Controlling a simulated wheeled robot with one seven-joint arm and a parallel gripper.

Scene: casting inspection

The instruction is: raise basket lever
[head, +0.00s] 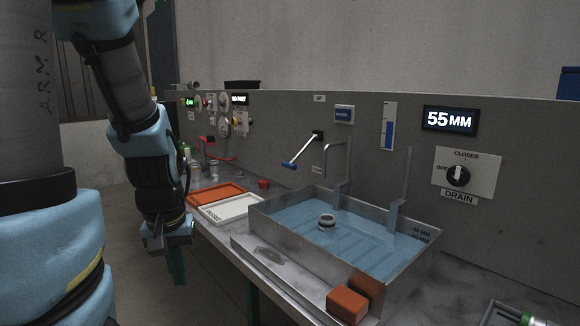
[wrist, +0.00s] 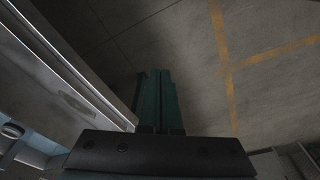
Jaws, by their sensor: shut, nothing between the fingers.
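The basket lever (head: 299,151) is a metal rod with a blue grip, sticking out from the grey back panel above the water tank (head: 262,223). It slants down to the left. A ring-shaped metal part (head: 327,222) sits in the blue water of the tank. My gripper (head: 178,268) hangs pointing down in front of the bench's edge, left of the tank and well away from the lever. In the wrist view its green fingers (wrist: 159,100) are together, with nothing between them, over the floor.
An orange tray (head: 216,194) and a white tray (head: 232,208) lie left of the tank. An orange block (head: 347,304) stands at the tank's front. The panel carries a 55 MM display (head: 450,120) and a drain knob (head: 458,176). The floor before the bench is clear.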

